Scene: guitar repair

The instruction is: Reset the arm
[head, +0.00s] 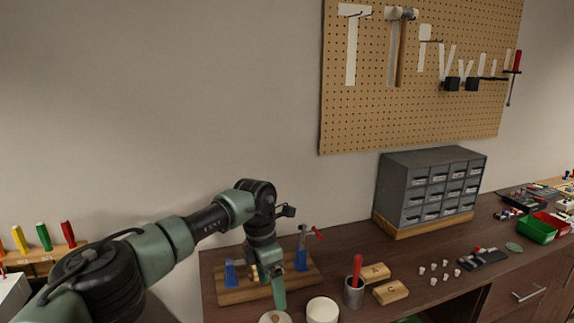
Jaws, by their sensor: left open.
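My left arm comes in from the left, green and black, and bends down over the workbench. My left gripper (274,285) points down at the front of a wooden block (237,293) with blue clamps. It is open, with no object visible between its fingers; one green finger shows clearly and the other is hard to make out. My right gripper is not in view.
Near the gripper are a white cup (322,311), a round lidded jar (275,317), and a metal cup (354,291) holding a red-handled tool. Wooden blocks (390,292) marked with letters lie right of it. A grey drawer cabinet (432,187) stands behind, below a pegboard (360,120).

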